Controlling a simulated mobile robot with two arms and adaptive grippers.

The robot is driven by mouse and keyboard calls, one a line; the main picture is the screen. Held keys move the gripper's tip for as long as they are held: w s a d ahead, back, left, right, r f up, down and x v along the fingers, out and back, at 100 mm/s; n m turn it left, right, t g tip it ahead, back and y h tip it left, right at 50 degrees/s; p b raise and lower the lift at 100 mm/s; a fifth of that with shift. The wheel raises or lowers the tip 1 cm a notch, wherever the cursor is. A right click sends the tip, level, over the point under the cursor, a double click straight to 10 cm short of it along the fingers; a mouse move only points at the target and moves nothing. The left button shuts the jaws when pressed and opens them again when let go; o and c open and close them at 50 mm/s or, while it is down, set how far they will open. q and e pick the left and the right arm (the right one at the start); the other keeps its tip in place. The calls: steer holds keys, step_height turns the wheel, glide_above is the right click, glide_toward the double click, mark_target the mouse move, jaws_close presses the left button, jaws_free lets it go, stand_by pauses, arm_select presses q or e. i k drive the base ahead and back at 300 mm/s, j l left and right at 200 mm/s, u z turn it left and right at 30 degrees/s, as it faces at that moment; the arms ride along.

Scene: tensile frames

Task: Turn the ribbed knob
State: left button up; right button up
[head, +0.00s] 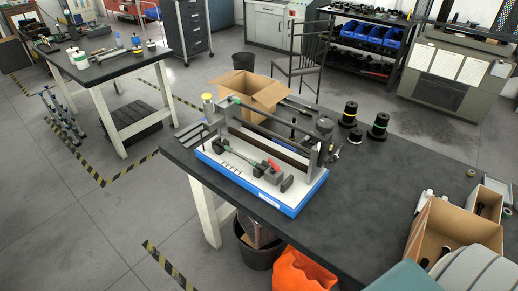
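A tensile frame lies on a white base with a blue front edge (262,198), on the dark workbench in the middle of the head view. A dark round knob-like part (324,126) stands at the frame's right end. A yellow-topped post (207,100) stands at its left end. I cannot tell at this size which part is ribbed. A small red part (273,164) and dark clamp pieces sit on the base. Neither of my grippers is in view.
The dark workbench (390,185) has free room right of the frame. An open cardboard box (262,92) stands behind the frame, and several dark spools (379,127) stand behind right. Another open box (430,228) is at the lower right. An orange bag (303,272) is below the front edge.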

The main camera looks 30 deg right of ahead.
mark_target(325, 126)
steer(key=z, duration=1.4)
